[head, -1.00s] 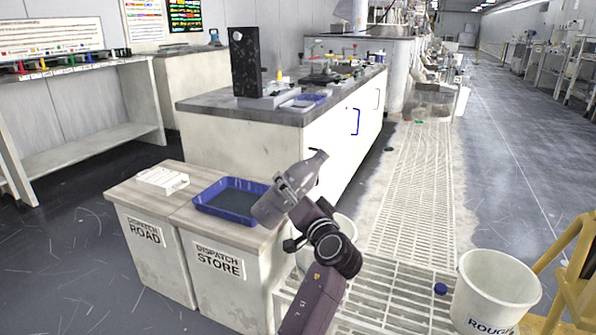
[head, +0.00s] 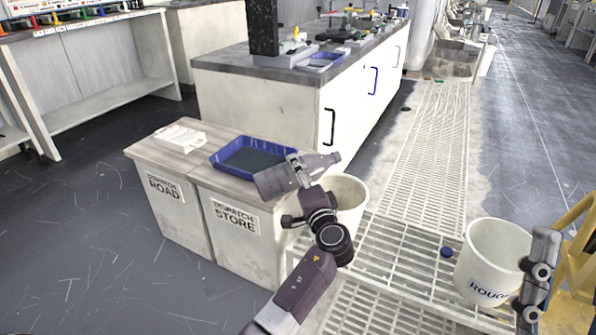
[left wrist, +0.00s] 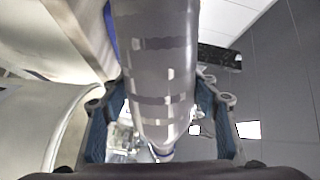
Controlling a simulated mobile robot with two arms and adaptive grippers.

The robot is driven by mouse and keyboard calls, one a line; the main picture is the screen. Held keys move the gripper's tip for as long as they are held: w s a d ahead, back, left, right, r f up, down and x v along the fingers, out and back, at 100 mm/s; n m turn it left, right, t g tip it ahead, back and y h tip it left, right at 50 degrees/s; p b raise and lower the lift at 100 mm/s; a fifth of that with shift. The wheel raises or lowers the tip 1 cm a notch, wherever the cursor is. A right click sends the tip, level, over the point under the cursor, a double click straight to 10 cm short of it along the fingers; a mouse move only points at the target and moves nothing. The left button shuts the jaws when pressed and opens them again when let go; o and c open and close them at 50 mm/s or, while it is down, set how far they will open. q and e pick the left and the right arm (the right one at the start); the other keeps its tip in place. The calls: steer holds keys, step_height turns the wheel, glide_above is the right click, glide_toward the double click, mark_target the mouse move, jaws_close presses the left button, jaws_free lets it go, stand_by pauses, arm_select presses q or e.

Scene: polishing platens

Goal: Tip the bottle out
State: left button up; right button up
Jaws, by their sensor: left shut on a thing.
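A grey bottle (head: 270,183) lies across my left gripper (head: 301,172), which is shut around it. The bottle is tilted close to level, its narrow neck pointing right and slightly up. The left wrist view shows the bottle (left wrist: 155,60) between the two fingers (left wrist: 160,118). The neck is in front of a white bucket (head: 352,190) in the head view; I cannot tell whether it is over the opening. No liquid is seen leaving it. My right gripper (head: 537,275) shows at the right edge; its jaw state is unclear.
A blue tray (head: 222,162) and a white block (head: 180,137) sit on the dispatch cabinets (head: 205,180). A bucket marked ROUGH (head: 490,292) stands right, near a small blue object (head: 447,252) on the grating (head: 395,262). A yellow frame (head: 582,245) is at the far right.

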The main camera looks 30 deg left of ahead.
arm_select(q)
steer(key=shift+s+a+r+m+p, duration=0.1)
steer(key=shift+r+m+p, duration=0.05)
steer(key=shift+m+p, duration=0.8)
arm_select(e)
steer(key=w+a+f+g+h, duration=0.1)
steer(key=w+f+g+h, duration=0.1)
steer(key=w+f+g, duration=0.4)
steer(key=shift+w+f, duration=1.3)
steer(key=shift+f, duration=0.25)
steer(key=shift+s, duration=0.1)
